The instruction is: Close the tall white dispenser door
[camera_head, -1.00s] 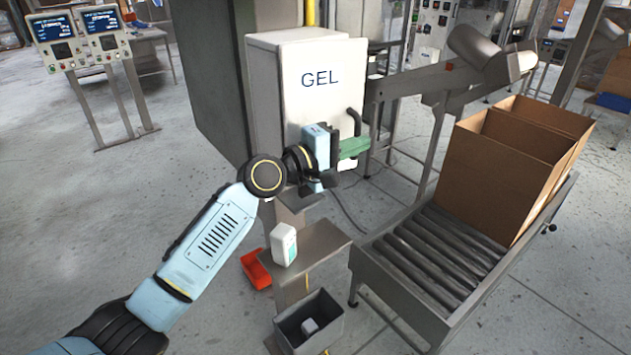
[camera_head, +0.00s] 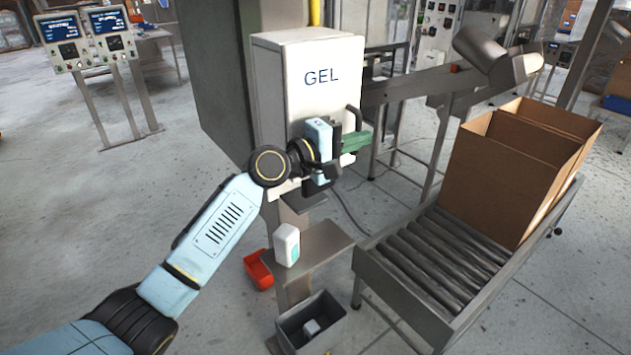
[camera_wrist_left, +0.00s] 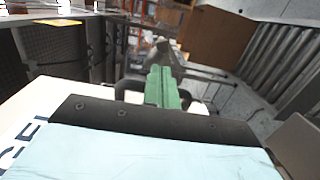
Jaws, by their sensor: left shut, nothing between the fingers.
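The tall white dispenser marked GEL (camera_head: 305,65) stands against a dark grey column in the head view, and its front door looks closed or nearly so; I cannot tell whether a gap is left. A dark handle (camera_head: 355,117) sits at the door's right edge. My left gripper (camera_head: 357,141) has green fingers, shut and empty, in front of the door's lower right, close to the handle. In the left wrist view the green fingers (camera_wrist_left: 162,88) are together, with the dark handle (camera_wrist_left: 128,90) behind them and part of the white door (camera_wrist_left: 30,115) at left. My right gripper is not in view.
A small shelf below holds a white bottle (camera_head: 286,244). A red bin (camera_head: 258,269) and a grey bin (camera_head: 311,322) stand under it. A roller conveyor (camera_head: 425,262) with open cardboard boxes (camera_head: 508,180) is at right.

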